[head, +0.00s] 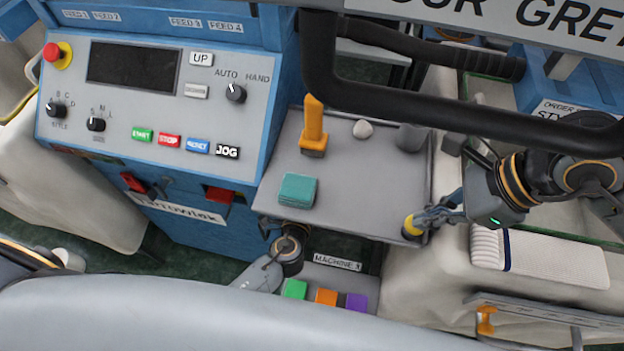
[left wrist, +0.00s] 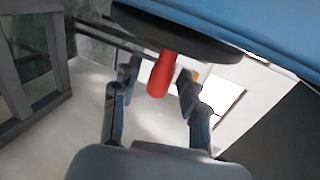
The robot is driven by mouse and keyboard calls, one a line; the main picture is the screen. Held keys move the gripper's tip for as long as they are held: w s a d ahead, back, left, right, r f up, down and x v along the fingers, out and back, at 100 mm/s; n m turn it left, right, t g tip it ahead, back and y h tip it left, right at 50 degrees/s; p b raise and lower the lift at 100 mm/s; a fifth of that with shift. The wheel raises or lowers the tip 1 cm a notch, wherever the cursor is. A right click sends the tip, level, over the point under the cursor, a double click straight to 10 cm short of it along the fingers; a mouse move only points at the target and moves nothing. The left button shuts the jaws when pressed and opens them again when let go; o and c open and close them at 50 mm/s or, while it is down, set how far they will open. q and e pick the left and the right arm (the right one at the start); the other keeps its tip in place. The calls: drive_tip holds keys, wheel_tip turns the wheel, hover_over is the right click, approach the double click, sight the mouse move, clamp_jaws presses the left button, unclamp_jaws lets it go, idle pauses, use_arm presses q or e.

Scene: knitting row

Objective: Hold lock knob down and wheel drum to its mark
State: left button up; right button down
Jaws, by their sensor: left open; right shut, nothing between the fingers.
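A round yellow knob (head: 408,225) with a dark base sits at the right front corner of a grey shelf in the head view. My right gripper (head: 424,218) is shut and empty, its tips at the knob's right side; I cannot tell if the knob is pressed. In the left wrist view, a red handle (left wrist: 162,76) hangs from a dark round wheel (left wrist: 185,35). My left gripper (left wrist: 157,88) is open, with its fingers on either side of the handle. The left gripper is hidden in the head view. The drum's mark cannot be made out.
The grey shelf (head: 375,195) holds an orange-handled tool (head: 313,128), a teal block (head: 298,189) and a pale lump (head: 362,129). A blue control panel (head: 120,130) stands left. A thick dark bar (head: 450,110) crosses the upper right. White knitted fabric (head: 555,258) lies at right.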

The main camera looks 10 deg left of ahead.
use_arm(q)
drive_tip(key=shift+w+f, duration=0.15)
drive_tip(key=shift+w, duration=0.25)
use_arm(e)
drive_tip(key=shift+f, duration=0.15)
use_arm(q)
drive_tip(key=shift+c, duration=0.5)
clamp_jaws()
drive_tip(key=shift+f, duration=0.35)
drive_tip(key=shift+o, duration=0.5)
unclamp_jaws()
drive_tip(key=shift+s, duration=0.1)
drive_tip(key=shift+s, duration=0.1)
drive_tip(key=v, duration=1.2)
